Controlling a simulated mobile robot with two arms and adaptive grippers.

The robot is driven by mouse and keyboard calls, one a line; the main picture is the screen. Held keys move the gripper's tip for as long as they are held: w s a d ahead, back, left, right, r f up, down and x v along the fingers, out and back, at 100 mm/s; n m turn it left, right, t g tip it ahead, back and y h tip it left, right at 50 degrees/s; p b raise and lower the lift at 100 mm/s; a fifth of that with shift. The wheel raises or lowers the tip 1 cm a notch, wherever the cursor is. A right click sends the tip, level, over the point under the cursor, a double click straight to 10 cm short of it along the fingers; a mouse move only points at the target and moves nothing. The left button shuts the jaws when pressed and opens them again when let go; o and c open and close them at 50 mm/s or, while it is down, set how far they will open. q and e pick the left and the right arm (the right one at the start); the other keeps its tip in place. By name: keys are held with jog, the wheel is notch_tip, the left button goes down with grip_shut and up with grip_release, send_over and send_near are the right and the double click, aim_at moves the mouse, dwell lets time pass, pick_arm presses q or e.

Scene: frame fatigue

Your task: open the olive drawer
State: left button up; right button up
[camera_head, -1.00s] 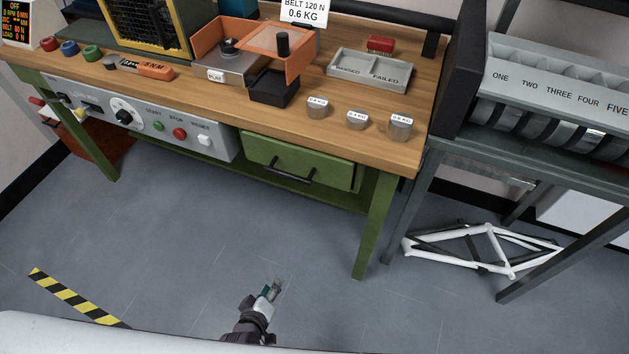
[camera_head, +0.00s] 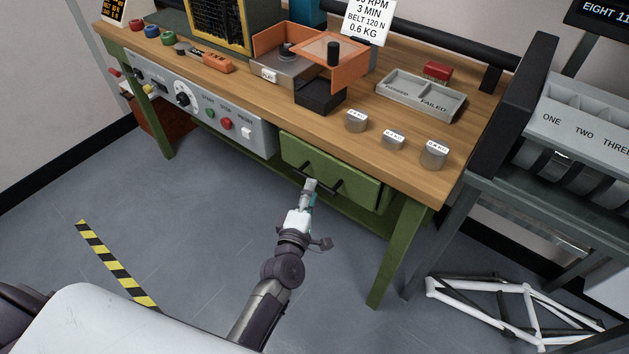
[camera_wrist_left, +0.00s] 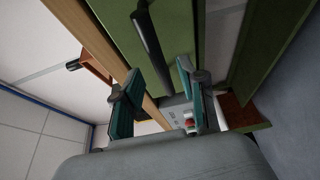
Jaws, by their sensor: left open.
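The olive drawer (camera_head: 330,170) hangs under the right part of the bench top, its front looking flush or only slightly proud. Its black bar handle (camera_head: 335,187) runs across the front. My left gripper (camera_head: 310,187) is in front of the handle and overlaps its middle in the head view. In the left wrist view the gripper (camera_wrist_left: 160,80) is open, its two teal-padded fingers apart. The handle (camera_wrist_left: 147,45) reaches into the gap between the fingertips there, against the drawer front (camera_wrist_left: 185,28). I cannot tell whether they touch. My right gripper is not in view.
The wooden bench top (camera_head: 270,105) overhangs the drawer. A grey control panel (camera_head: 205,108) is left of it and a green bench leg (camera_head: 398,255) right of it. A white bicycle frame (camera_head: 480,287) lies under the right-hand rack.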

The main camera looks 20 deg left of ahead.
aim_at(319, 168)
pick_arm(q)
jog(key=shift+w+a, duration=0.1)
jog(key=shift+w, duration=1.95)
grip_shut()
